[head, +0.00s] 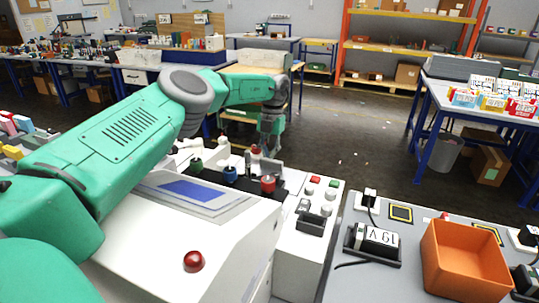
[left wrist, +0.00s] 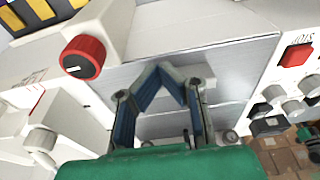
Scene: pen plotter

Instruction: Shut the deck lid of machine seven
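A white machine (head: 215,250) with a blue screen (head: 188,190) fills the lower middle of the head view. My left arm reaches over it, and my left gripper (head: 268,138) points down beyond its dark strip of coloured knobs. In the left wrist view my left gripper (left wrist: 160,68) has its blue-padded fingers angled together at the tips, with nothing seen between them. A grey panel (left wrist: 225,68) lies below and beyond the fingers, perhaps the deck lid. I cannot tell its angle, whether the fingers touch it, or the machine's number. My right gripper is out of view.
A red knob (left wrist: 83,57) stands left of my fingers; a control panel with a red stop button (left wrist: 295,54) and several knobs lies right. An orange bin (head: 463,260) and a black labelled device (head: 373,242) sit on the grey table at right. Floor beyond is open.

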